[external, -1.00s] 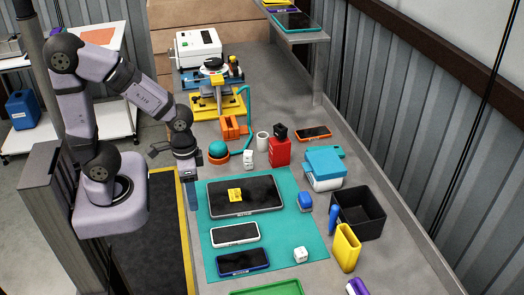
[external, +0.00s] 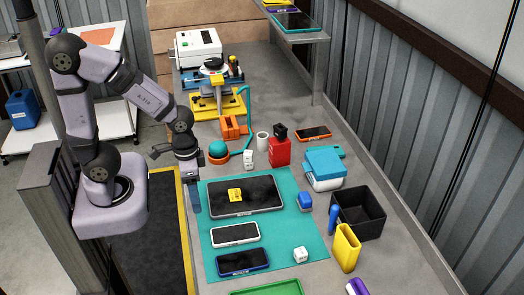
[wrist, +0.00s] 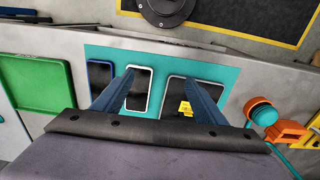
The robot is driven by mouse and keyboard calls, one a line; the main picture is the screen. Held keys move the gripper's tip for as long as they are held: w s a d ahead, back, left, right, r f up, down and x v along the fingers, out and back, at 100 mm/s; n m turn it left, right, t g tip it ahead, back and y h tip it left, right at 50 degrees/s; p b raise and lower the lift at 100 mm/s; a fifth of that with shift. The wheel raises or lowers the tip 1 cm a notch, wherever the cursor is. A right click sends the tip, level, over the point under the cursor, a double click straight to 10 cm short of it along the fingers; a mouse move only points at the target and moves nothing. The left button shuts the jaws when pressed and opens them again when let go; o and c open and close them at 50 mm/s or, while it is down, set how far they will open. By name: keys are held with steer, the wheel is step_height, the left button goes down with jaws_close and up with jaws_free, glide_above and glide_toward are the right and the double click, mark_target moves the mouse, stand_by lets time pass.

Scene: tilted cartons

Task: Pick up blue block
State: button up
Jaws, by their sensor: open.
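The blue block (external: 305,201) sits on the right edge of the teal mat (external: 312,240) in the external view, to the right of the large tablet (external: 262,206). The wrist view does not show it. My gripper (external: 195,208) hangs fingers down at the mat's left edge, left of the tablet and well apart from the block. In the wrist view its two blue fingers (wrist: 159,78) are spread with nothing held between them.
Two phones (external: 236,234) lie on the mat's near left, and a white die (external: 300,254) near its lower right. A black bin (external: 372,220), a blue cylinder (external: 332,218) and a yellow holder (external: 346,250) stand right of the mat. A red box (external: 279,152) stands behind.

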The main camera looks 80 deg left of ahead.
mark_target(300, 197)
steer(key=w+f+t+b, duration=0.1)
steer(key=w+f, duration=0.1)
steer(key=w, duration=0.2)
steer(key=w+f+t+b, duration=0.2)
steer(key=w+f, duration=0.1)
steer(key=w, duration=0.2)
steer(key=w+a+f+t+b, duration=0.1)
steer(key=w+f, duration=0.1)
steer(key=w, duration=0.2)
steer(key=shift+w+f+t, duration=0.25)
steer(key=shift+w+t, duration=0.05)
steer(key=shift+t, duration=0.1)
steer(key=w+f+t+b, duration=0.1)
steer(key=w+t+b, duration=0.1)
steer(key=w, duration=0.2)
steer(key=w+f+t+b, duration=0.1)
steer(key=w+t, duration=0.1)
steer(key=w, duration=0.3)
steer(key=w+f+t+b, duration=0.1)
steer(key=w+t+b, duration=0.1)
steer(key=w+t, duration=0.1)
steer(key=shift+w+a+f+b, duration=0.3)
steer(key=shift+w+a+b, duration=0.1)
steer(key=shift+w, duration=0.35)
steer(key=shift+w+r+t, duration=0.3)
steer(key=shift+w+t, duration=0.4)
steer(key=shift+t, duration=0.1)
steer(key=shift+p+x, duration=1.2)
steer(key=shift+x, duration=2.45)
steer(key=shift+a, duration=0.1)
